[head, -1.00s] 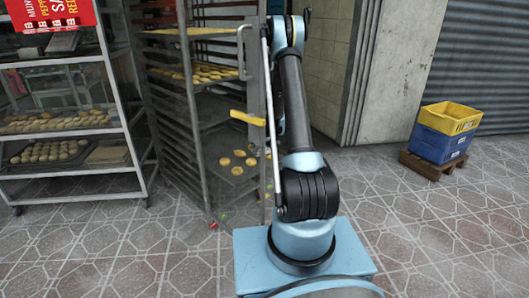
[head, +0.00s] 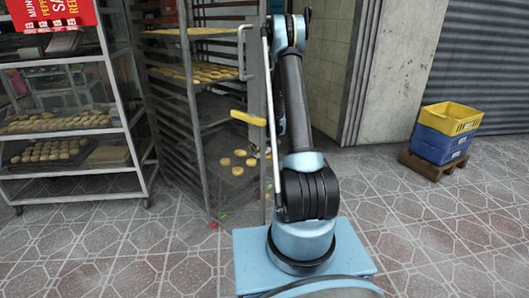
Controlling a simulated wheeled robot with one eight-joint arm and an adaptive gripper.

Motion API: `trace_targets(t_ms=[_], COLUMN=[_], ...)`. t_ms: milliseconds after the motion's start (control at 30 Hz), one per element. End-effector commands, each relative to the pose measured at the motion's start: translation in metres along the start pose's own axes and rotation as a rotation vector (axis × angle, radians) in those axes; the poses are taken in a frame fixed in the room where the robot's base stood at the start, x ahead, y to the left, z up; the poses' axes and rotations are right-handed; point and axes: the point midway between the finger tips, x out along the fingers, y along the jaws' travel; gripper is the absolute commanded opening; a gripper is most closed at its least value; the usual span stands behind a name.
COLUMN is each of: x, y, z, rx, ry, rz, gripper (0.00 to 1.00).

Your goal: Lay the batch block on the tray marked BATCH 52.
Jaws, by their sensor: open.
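No marking reading BATCH 52 can be read in the head view, and I cannot pick out the batch block for certain. A yellow bar-shaped piece (head: 248,118) shows at the rack's right side, left of my arm; I cannot tell what it is. A tray of pastries (head: 204,74) sits high in the metal rack. A darker tray (head: 236,180) with several round pastries is lower down. My arm rises in front of the rack's right edge, and my gripper does not show.
The tall metal rack (head: 187,105) stands behind my arm. A white-framed shelf (head: 128,120) with pastry trays is at the left. Yellow (head: 452,117) and blue (head: 440,143) crates sit on a wooden pallet (head: 430,165) at the right. The tiled floor between is mostly clear.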

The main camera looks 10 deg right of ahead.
Motion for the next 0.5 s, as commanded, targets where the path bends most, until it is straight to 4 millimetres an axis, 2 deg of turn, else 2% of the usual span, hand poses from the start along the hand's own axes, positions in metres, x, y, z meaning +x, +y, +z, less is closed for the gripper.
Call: trace_targets(t_ms=[500], x=[-0.070], y=[0.000], z=[0.000], rx=[0.001], ry=[0.000], rz=[0.000], gripper=[1.00])
